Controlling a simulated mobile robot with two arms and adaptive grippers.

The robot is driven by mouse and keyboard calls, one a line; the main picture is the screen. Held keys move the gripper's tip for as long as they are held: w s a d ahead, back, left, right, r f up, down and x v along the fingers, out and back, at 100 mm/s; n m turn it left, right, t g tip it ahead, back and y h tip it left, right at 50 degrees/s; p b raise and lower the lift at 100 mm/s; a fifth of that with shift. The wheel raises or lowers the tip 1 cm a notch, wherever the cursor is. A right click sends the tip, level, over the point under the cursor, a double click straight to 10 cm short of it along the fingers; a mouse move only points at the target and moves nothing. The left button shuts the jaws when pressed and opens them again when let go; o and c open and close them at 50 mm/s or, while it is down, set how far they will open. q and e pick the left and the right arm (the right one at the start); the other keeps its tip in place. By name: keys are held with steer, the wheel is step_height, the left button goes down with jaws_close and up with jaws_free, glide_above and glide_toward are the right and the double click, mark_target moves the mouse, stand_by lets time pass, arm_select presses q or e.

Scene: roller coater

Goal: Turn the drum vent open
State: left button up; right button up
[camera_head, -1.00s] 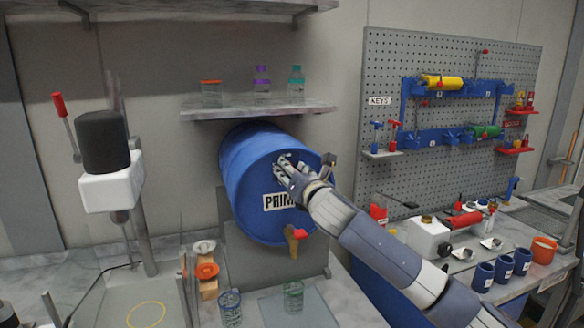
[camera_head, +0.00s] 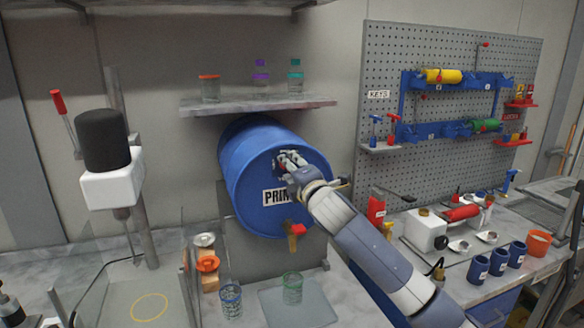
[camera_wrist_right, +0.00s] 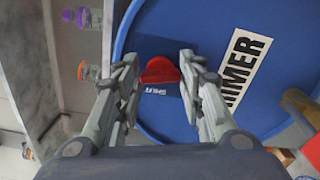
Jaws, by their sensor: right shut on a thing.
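The blue drum (camera_head: 245,165), labelled PRIMER, lies on its side with its round end facing me. Its red vent (camera_wrist_right: 160,70) shows in the right wrist view near the drum's rim, between my fingers, beside a small label. My right gripper (camera_head: 287,160) is at the upper part of the drum's face; in the wrist view my right gripper (camera_wrist_right: 160,72) is shut on the red vent, one finger on each side. In the head view the fingers mostly hide the vent. My left gripper is not in view.
A tap with a red handle (camera_head: 297,230) sits low on the drum's face. A shelf (camera_head: 225,108) with several bottles is above the drum. A glass jar (camera_head: 292,287) stands below. A pegboard (camera_head: 385,80) and a bench with blue cups (camera_head: 498,258) are at the right.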

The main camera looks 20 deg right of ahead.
steer(key=shift+f+m, duration=0.1)
steer(key=shift+m, duration=1.4)
steer(key=o, duration=1.1)
steer(key=shift+s, duration=0.1)
steer(key=s, duration=1.1)
steer(key=shift+s+d, duration=0.25)
steer(key=shift+s, duration=0.15)
steer(key=shift+f, duration=0.1)
